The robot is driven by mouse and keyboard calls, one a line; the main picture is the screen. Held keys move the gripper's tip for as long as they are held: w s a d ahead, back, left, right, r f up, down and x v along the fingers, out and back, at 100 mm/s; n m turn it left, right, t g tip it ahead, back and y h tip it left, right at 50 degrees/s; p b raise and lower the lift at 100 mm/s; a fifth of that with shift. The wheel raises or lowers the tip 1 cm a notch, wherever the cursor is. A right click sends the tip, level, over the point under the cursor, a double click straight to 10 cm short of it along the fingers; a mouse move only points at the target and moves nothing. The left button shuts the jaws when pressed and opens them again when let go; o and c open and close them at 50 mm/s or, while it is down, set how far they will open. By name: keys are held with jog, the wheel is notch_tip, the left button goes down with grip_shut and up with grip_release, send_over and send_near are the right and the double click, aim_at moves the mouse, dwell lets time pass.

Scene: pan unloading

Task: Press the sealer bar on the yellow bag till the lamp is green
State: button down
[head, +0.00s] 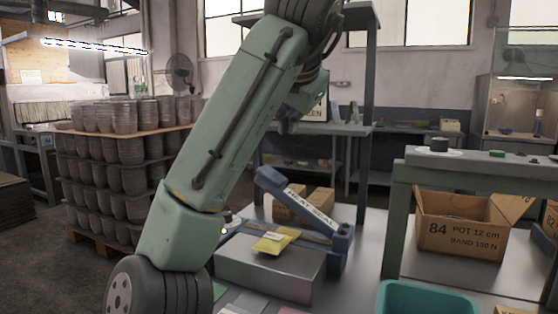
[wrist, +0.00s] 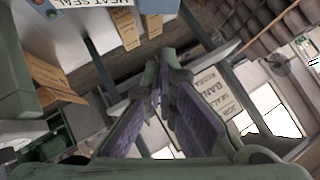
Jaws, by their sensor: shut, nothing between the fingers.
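The yellow bag (head: 272,243) lies on the silver block (head: 262,272) in front of the sealer. The blue sealer bar (head: 285,194), lettered HEAT SEAL, is raised at its left end and slopes down to the right, apart from the bag. In the wrist view only part of the sealer (wrist: 88,3) shows at the top left. My gripper (head: 288,122) is above and behind the bar, partly hidden by my arm. In the wrist view my gripper (wrist: 163,88) is shut and empty.
Cardboard boxes (head: 319,201) stand behind the bar. At right are a green-framed table (head: 475,165), a large open carton (head: 460,222) and a teal bin (head: 428,298). Stacked pots (head: 112,150) stand at left. A shelf post (head: 370,90) rises behind my gripper.

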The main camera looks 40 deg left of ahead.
jog(key=shift+a, duration=0.1)
jog(key=p, duration=0.3)
send_over(279, 179)
jog(key=f, duration=0.8)
jog(key=shift+d+f, duration=0.25)
jog(key=shift+a+f, duration=0.2)
jog(key=shift+f, duration=0.35)
